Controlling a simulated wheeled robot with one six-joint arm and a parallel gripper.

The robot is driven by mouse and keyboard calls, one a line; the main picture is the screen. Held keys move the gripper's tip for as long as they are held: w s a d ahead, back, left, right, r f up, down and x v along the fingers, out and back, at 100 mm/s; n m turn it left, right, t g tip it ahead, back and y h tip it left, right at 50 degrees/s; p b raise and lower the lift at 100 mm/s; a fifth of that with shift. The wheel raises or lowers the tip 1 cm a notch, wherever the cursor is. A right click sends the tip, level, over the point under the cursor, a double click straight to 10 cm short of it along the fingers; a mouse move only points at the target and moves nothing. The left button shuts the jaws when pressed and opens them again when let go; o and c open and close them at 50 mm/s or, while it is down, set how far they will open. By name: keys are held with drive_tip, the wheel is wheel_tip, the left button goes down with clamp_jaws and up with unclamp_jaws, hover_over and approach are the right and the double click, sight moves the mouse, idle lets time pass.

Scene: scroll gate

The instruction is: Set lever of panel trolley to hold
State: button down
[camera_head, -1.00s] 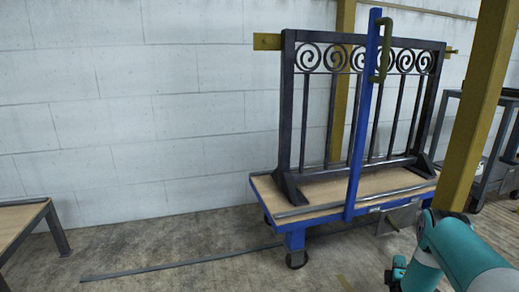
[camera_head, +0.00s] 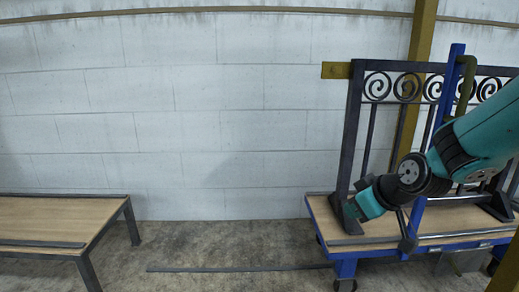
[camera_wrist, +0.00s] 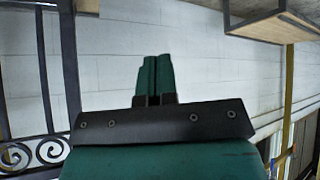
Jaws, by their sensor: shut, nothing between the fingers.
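The blue panel trolley (camera_head: 345,246) stands at the right in the head view, carrying a dark scroll gate (camera_head: 354,130). A blue post (camera_head: 447,105) rises at its near side, with an olive handle (camera_head: 465,85) at the top. A grey box (camera_head: 465,262) hangs under the near edge of the deck. A small lever seems to be on the box, but its setting is too small to tell. My gripper (camera_wrist: 155,75) is shut and empty in the wrist view. In the head view my arm crosses before the gate and post, hiding parts of both.
A low wood-topped table (camera_head: 60,215) stands at the left. A yellow column (camera_head: 415,55) rises behind the gate. A dark strip (camera_head: 235,268) lies on the floor. The floor between table and trolley is otherwise clear, with a white block wall (camera_head: 200,100) behind.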

drive_tip(key=s+a+r+g+p, duration=0.2)
drive_tip(key=s+r, duration=0.2)
drive_tip(key=s, duration=0.5)
drive_tip(key=s+a+r+g+p, duration=0.2)
drive_tip(key=s+r+g, duration=0.15)
drive_tip(key=s, duration=0.65)
drive_tip(key=s+a+r+g+p, duration=0.1)
drive_tip(key=s+a+r+g, duration=0.15)
drive_tip(key=s+r, duration=0.45)
wheel_tip(320, 180, up, 33)
drive_tip(key=s+p, duration=0.1)
drive_tip(key=p, duration=3.5)
drive_tip(key=shift+s+t, duration=0.3)
drive_tip(key=shift+s, duration=0.05)
drive_tip(key=c, duration=1.8)
unclamp_jaws()
drive_tip(key=shift+a+r, duration=0.1)
drive_tip(key=shift+r, duration=0.25)
drive_tip(key=o, duration=0.7)
